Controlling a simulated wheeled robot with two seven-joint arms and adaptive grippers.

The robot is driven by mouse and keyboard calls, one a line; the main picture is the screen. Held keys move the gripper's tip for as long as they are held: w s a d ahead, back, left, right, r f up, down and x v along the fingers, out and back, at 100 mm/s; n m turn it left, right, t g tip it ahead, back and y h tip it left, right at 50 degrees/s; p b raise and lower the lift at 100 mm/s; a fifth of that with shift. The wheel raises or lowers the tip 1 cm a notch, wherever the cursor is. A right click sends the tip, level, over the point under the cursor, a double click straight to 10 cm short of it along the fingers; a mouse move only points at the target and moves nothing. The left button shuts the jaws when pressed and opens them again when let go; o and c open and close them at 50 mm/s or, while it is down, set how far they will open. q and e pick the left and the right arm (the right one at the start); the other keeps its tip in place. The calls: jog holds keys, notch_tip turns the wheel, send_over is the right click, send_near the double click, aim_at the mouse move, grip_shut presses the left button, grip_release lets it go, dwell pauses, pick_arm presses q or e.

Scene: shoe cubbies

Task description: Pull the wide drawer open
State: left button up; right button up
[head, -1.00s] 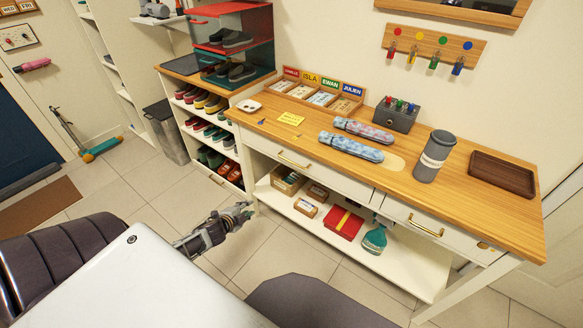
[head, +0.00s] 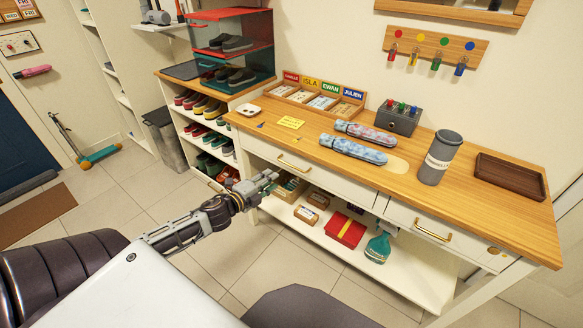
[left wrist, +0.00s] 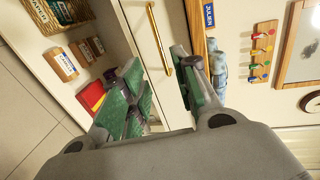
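The wide drawer (head: 335,182) is the long white front at the left of the wooden-topped bench, and it looks shut. Its brass bar handle (head: 294,161) is at its middle; in the left wrist view the handle (left wrist: 159,38) stands ahead, between the directions of the two fingers. My left gripper (head: 268,181) is open and empty, in front of and a little below the drawer's left part. In the left wrist view its green-padded fingers (left wrist: 157,66) are spread apart, and no contact with the handle shows. My right gripper is not in view.
A narrower drawer with a brass handle (head: 432,235) is at the right. A shoe rack (head: 243,181) stands left of the bench. The tiled floor in front is clear.

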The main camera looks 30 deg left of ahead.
pick_arm(q)
jog(key=shift+w, duration=0.25)
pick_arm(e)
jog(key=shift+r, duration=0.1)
pick_arm(q)
jog(key=b, duration=0.1)
send_near(291, 166)
jog(key=shift+x, duration=1)
jog(key=shift+b+x, duration=0.4)
jog(key=shift+x, duration=1.25)
jog(key=shift+b+x, duration=0.4)
jog(key=shift+x, duration=2)
jog(key=shift+w+f, duration=0.1)
jog(key=shift+f, duration=0.05)
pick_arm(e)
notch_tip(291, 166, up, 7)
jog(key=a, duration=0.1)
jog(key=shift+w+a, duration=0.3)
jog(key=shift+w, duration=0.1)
